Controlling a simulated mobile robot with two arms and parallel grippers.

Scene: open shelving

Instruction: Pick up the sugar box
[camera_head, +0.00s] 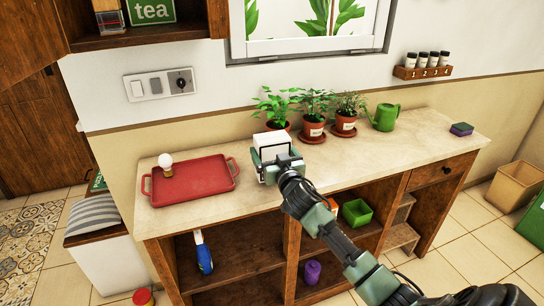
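A small white box (271,141), which may be the sugar box, is at the middle of the countertop, with no label readable. My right gripper (274,160) comes in from the lower right and is at the near side of this box, covering its lower part. The fingers overlap the box's lower edge in the view. I cannot tell whether they are closed on it, or whether the box rests on the counter. My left gripper is not in view.
A red tray (208,178) with a white bulb-like object (166,164) lies left on the counter (365,156). Potted plants (313,129) and a green watering can (384,117) stand behind and to the right. Counter between is clear.

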